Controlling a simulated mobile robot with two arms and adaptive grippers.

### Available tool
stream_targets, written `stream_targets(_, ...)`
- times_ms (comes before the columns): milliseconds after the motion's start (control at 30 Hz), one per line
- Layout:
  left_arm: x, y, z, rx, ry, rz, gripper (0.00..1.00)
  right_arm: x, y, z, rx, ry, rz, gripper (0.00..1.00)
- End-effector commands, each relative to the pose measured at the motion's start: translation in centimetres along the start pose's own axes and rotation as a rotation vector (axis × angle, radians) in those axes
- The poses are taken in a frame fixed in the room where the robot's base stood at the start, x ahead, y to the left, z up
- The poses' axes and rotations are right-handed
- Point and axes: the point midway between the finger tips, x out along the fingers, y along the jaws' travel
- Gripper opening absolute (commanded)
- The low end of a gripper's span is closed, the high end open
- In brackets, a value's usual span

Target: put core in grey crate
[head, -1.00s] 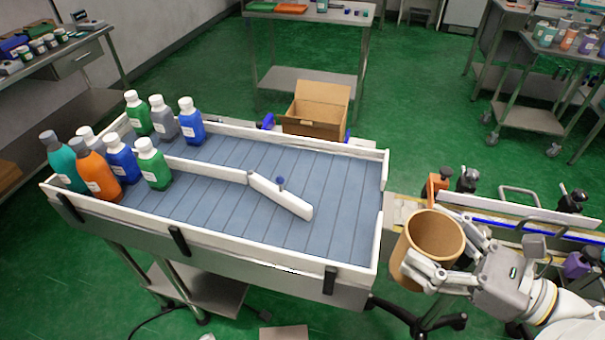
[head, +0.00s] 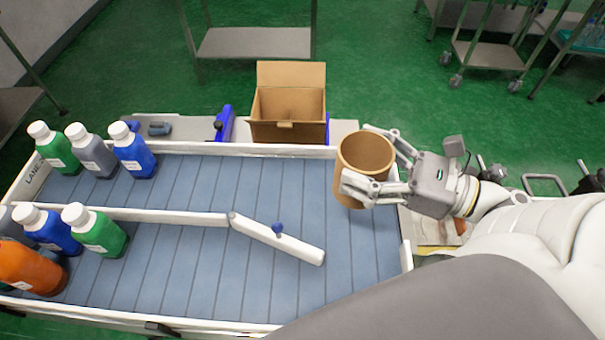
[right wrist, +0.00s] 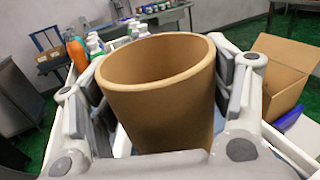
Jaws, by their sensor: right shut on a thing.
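The core, a brown cardboard tube (head: 364,157), is held upright in my right gripper (head: 366,166), which is shut on its sides. In the head view it is over the right end of the blue-grey conveyor. In the right wrist view the hollow core (right wrist: 160,90) fills the middle, with a finger on each side. No grey crate can be made out in these views. My left gripper is not in view.
An open cardboard box (head: 289,118) stands beyond the conveyor's far wall. Several bottles, one of them orange (head: 32,267), stand at the conveyor's left end. A white diverter arm (head: 277,238) with a blue knob crosses the middle. The right part of the belt (head: 340,240) is clear.

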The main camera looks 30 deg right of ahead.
Motion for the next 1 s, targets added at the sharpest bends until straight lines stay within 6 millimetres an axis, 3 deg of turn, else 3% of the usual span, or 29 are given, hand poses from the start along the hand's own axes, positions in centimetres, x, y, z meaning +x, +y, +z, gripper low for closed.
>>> stream_targets(400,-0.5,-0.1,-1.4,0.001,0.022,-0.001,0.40,6.9,-1.2,-2.9,-0.003,-0.002,0.004,0.49)
stream_targets(700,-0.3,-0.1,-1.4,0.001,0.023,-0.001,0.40,10.2,-1.8,-7.0,0.000,-0.002,0.000,0.49)
stream_targets(1000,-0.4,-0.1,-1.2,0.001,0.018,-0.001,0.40,11.7,-2.1,-8.9,0.001,-0.001,-0.001,0.49)
